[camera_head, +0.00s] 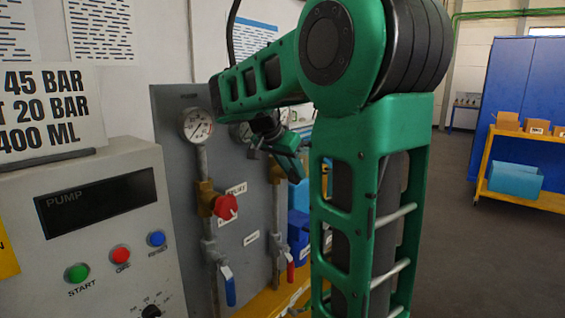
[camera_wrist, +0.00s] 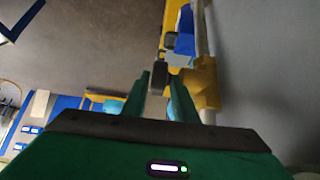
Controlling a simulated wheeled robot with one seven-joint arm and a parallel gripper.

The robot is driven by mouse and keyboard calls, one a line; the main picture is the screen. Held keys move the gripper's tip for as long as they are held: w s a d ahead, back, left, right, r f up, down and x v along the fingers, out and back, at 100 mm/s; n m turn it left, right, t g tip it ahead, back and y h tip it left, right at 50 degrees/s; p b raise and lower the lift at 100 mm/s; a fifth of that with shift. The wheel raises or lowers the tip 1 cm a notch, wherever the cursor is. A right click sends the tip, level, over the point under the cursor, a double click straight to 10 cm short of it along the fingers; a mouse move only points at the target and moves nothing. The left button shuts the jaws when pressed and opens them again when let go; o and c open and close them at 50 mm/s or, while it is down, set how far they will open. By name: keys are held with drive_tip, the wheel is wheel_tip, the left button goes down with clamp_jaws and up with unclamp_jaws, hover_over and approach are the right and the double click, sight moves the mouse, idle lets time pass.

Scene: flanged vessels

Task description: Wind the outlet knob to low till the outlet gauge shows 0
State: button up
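A grey panel (camera_head: 180,94) carries a white round gauge (camera_head: 197,125) at upper left; its needle is too small to read. A second gauge (camera_head: 240,131) is mostly hidden behind my arm. A red knob (camera_head: 226,206) sits on the left pipe under the first gauge, beside a label. A brass fitting (camera_head: 277,172) sits on the right pipe. I cannot make out the outlet knob; my gripper may hide it. My gripper (camera_head: 295,168) hangs in front of the right pipe. In the wrist view its fingers (camera_wrist: 159,82) are apart, with a dark block between or behind them.
A blue lever (camera_head: 229,287) and a red lever (camera_head: 290,270) hang lower on the pipes. A pump box (camera_head: 95,235) with buttons stands at left. A yellow shelf (camera_head: 520,195) and blue cabinet (camera_head: 527,85) stand far right. Open floor lies between.

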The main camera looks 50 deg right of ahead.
drive_tip(key=v, duration=1)
drive_tip(key=shift+w+f, duration=0.1)
drive_tip(key=shift+f, duration=0.1)
drive_tip(key=s+a+f+n+y, duration=0.4)
drive_tip(key=s+a+f, duration=0.3)
drive_tip(key=s+f, duration=0.3)
drive_tip(key=s+a+f+n+y, duration=0.3)
drive_tip(key=s+a+f+n, duration=0.3)
drive_tip(key=s+f, duration=0.4)
wheel_tip(320, 180, down, 5)
drive_tip(key=shift+s+a+f+n+g+y, duration=0.15)
drive_tip(key=shift+s+a+n+g+y, duration=0.15)
drive_tip(key=shift+a+y, duration=0.1)
drive_tip(key=shift+w, duration=0.2)
drive_tip(key=shift+w+f, duration=0.2)
drive_tip(key=shift+w, duration=0.3)
